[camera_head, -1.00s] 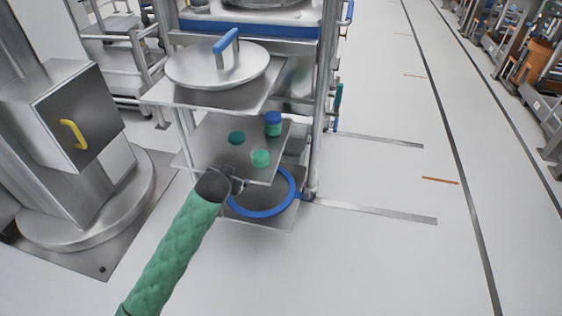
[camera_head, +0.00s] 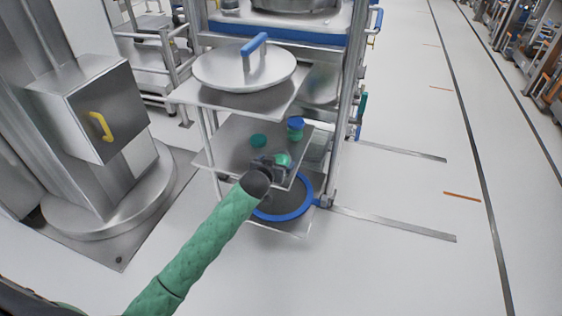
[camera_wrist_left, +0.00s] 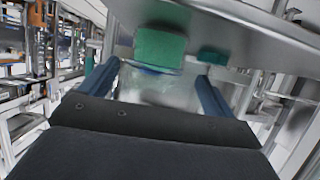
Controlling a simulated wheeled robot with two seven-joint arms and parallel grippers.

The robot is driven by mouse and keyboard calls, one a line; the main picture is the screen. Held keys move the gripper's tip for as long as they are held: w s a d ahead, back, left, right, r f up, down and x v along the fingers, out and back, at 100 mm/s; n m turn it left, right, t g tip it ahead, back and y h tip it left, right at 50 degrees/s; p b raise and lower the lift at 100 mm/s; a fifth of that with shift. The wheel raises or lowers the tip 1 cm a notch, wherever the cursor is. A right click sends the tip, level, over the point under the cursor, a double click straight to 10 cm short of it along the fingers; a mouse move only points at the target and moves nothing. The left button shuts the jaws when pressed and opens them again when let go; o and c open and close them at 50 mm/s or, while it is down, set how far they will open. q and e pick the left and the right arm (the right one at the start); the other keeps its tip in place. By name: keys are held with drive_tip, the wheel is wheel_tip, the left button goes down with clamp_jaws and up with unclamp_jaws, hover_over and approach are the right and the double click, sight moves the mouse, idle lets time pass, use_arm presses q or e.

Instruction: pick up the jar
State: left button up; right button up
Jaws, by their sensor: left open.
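A jar with a green lid (camera_head: 282,159) stands near the front edge of the middle shelf (camera_head: 228,150) of the metal rack. In the left wrist view the green lid (camera_wrist_left: 160,47) is at the top centre, with a pale, see-through body below it. My left gripper (camera_head: 272,161) is at the shelf's front edge, close against the jar and partly hiding it. In the wrist view its open fingers (camera_wrist_left: 158,74) lie on either side of the jar's body; I cannot tell whether they touch it. My right gripper is not in view.
A dark green lidded item (camera_head: 258,140) and a blue-topped jar (camera_head: 295,127) stand farther back on the same shelf. The shelf above carries a large round lid (camera_head: 244,66) with a blue handle. A blue-rimmed bin (camera_head: 284,214) is below. Floor to the right is clear.

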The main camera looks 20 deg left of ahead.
sight(279, 161)
use_arm(q)
drive_tip(key=x, duration=0.4)
drive_tip(key=shift+w+d, duration=0.1)
drive_tip(key=shift+d, duration=0.1)
drive_tip(key=c, duration=1.4)
drive_tip(key=shift+o, duration=0.2)
drive_tip(key=shift+r, duration=0.1)
